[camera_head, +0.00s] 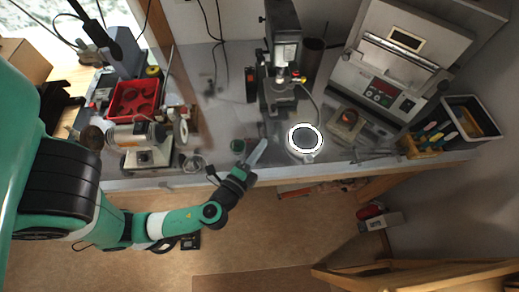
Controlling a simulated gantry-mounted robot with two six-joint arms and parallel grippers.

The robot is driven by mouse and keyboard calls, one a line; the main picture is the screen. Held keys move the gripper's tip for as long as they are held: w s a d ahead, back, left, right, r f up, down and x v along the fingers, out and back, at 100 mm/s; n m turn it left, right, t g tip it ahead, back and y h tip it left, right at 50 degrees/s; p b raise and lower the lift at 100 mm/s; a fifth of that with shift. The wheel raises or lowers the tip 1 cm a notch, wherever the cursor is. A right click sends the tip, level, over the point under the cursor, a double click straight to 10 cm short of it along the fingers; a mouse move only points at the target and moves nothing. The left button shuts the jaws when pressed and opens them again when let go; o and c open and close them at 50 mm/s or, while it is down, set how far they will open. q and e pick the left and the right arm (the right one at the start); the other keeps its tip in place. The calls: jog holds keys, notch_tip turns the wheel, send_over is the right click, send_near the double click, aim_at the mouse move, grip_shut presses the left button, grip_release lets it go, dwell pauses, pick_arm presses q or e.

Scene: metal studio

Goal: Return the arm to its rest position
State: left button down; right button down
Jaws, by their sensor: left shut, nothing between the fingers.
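My left arm comes in from the left with green and black links and reaches across in front of the bench. My left gripper (257,152) is at the bench's front edge, shut, with nothing between its fingers. It points up and to the right toward the bench top. My right gripper is not in view.
The metal bench (222,122) holds a red tray (133,99), a polishing machine (148,140), a microscope-like stand (283,60), a large grey machine (395,65) and a black bin (470,118). A wooden chair or frame (420,274) stands at lower right. The floor in front is mostly clear.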

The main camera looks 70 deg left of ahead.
pick_arm(q)
jog(key=shift+s+d, duration=0.2)
jog(key=shift+s, duration=0.1)
jog(key=w+d+r+n+t+y, duration=0.15)
jog(key=w+r+n, duration=0.3)
jog(key=r, duration=0.75)
jog(key=w+r+n+t, duration=0.2)
jog(key=w+r+n, duration=0.3)
jog(key=r, duration=0.6)
jog(key=w+d+r+n+t, duration=0.1)
jog(key=w+r+n+t, duration=0.15)
jog(key=w+r, duration=0.65)
jog(key=s+d+r+m+t+h, duration=0.1)
jog(key=s+d+r+t+h, duration=0.3)
jog(key=r, duration=0.3)
jog(key=s+d+r+m+t+h, duration=0.1)
jog(key=s+d+r+t+h, duration=0.1)
jog(key=d+r+h, duration=0.35)
jog(key=s+d+r+m+t+h, duration=0.1)
jog(key=s+d+r+t+h, duration=0.3)
jog(key=r, duration=0.6)
notch_tip(320, 180, up, 20)
jog(key=w+a+g+h+p, duration=0.1)
jog(key=a+g+h+p, duration=0.1)
jog(key=p, duration=1.8)
notch_tip(320, 180, down, 26)
jog(key=b, duration=2.5)
jog(key=shift+d, duration=0.2)
